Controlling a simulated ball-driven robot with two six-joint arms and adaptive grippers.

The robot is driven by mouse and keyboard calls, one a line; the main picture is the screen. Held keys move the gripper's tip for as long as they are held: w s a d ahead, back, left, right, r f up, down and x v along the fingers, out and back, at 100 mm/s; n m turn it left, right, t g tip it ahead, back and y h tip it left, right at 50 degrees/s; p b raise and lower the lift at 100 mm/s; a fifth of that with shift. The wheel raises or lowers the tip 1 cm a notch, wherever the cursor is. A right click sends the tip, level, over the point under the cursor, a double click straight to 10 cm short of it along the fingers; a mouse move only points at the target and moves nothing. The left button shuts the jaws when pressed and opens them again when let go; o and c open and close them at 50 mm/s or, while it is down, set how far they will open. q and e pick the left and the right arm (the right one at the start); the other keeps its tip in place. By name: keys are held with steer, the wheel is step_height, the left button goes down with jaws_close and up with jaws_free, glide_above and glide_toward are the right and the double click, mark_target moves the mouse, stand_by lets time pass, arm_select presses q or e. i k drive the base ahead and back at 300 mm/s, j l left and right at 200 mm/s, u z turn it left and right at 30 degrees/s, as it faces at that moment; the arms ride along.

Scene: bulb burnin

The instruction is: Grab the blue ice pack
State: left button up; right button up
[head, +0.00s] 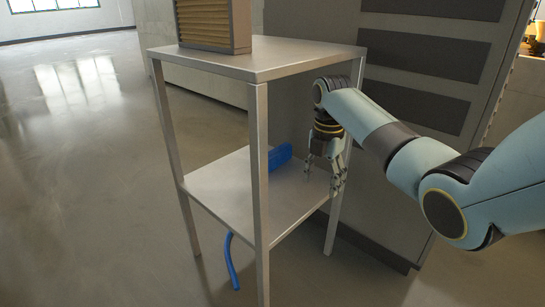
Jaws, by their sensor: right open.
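The blue ice pack (280,156) is on the lower shelf (222,196) of a grey metal stand, towards the back. It stands on edge, and its left end is partly hidden behind the stand's front leg. My right gripper (322,184) is inside the stand above the lower shelf, to the right of the ice pack and apart from it. Its fingers point down and are open, with nothing between them. My left gripper is out of view.
The stand's top (300,57) lies above the gripper and carries a pleated filter-like box (212,22). The front leg (259,200) stands left of my gripper. A blue curved hose-like piece (231,262) is below the shelf. A grey cabinet is behind; open floor lies left.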

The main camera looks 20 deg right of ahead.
mark_target(282, 153)
steer(key=i, duration=0.9)
